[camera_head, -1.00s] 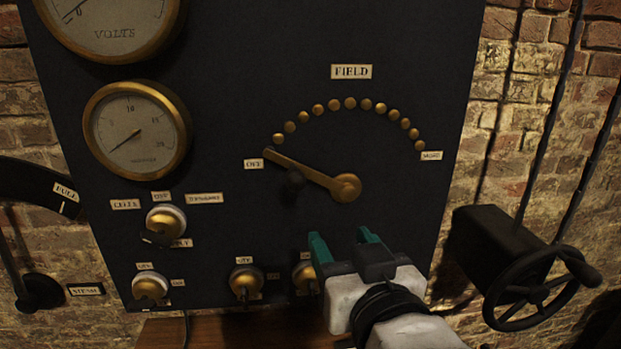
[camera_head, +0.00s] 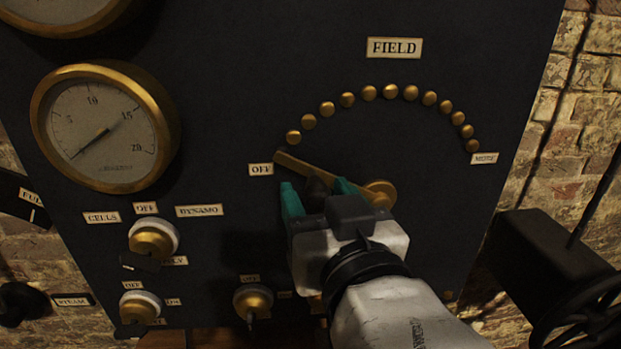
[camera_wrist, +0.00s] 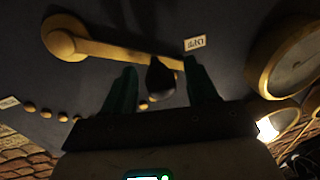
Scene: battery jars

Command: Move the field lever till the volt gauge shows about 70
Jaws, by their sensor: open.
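The field lever (camera_head: 325,172) is a brass arm on a round pivot (camera_head: 381,192), its tip beside the OFF label. Its dark knob (camera_head: 317,184) stands out from the arm. My gripper (camera_head: 314,188) is open, with one green finger on each side of the knob. In the wrist view the knob (camera_wrist: 160,76) shows between the open fingers, and the lever bar (camera_wrist: 115,48) runs behind it. I cannot tell whether the fingers touch the knob. The volt gauge (camera_head: 75,27) is mostly cut off at the top left; its needle is out of view.
An arc of brass contacts (camera_head: 368,93) runs from OFF to the MORE label (camera_head: 485,158). A second gauge (camera_head: 105,128) reads near zero. Brass switches (camera_head: 153,238) sit lower left. A dark box (camera_head: 555,255) with a handwheel stands at the right.

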